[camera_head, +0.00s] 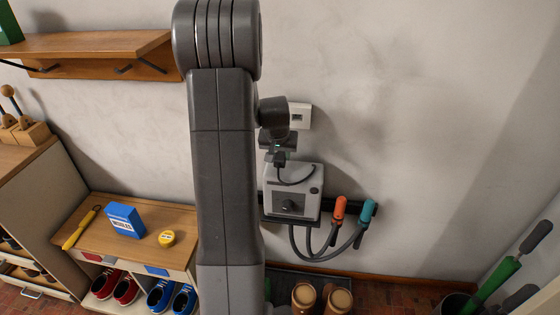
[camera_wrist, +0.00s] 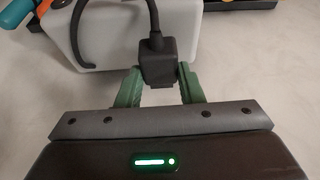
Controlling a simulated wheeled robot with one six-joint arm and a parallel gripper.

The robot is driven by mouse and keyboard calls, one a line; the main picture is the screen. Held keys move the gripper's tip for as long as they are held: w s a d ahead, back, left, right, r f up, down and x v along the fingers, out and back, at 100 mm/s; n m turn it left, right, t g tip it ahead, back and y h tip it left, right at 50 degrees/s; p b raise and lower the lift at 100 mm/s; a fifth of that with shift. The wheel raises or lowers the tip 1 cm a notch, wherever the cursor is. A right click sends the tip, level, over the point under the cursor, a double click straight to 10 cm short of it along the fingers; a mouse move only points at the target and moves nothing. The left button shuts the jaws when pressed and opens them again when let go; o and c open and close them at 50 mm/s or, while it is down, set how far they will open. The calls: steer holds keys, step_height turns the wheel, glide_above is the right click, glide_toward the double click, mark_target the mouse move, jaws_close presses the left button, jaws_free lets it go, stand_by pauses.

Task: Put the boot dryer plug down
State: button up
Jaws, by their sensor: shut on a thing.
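The boot dryer plug (camera_wrist: 157,62) is a black block with a black cord rising from it in the wrist view. My gripper (camera_wrist: 160,82) has green fingers, one on each side of the plug, and is shut on it. In the head view my gripper (camera_head: 279,147) holds the dark plug (camera_head: 281,158) just above the boot dryer. The boot dryer (camera_head: 298,178) is a pale box with a dark dial panel, mounted on the wall; part of it also shows in the wrist view (camera_wrist: 180,30). The cord curves over the dryer's top. My arm hides the area to the left.
A white wall socket (camera_head: 300,116) is above the dryer, partly hidden by my wrist. Hoses with an orange nozzle (camera_head: 340,207) and a teal nozzle (camera_head: 367,212) are at its right. A wooden bench (camera_head: 185,218) holds a blue box (camera_head: 125,220) and a yellow tin (camera_head: 166,238).

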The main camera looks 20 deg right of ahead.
mark_target(280, 158)
steer(key=shift+f, duration=1.35)
steer(key=shift+f, duration=0.2)
steer(key=o, duration=1)
steer(key=shift+r, duration=0.1)
steer(key=shift+r, duration=0.35)
steer(key=v, duration=1.1)
steer(key=shift+s+r, duration=0.2)
steer(key=shift+r, duration=0.05)
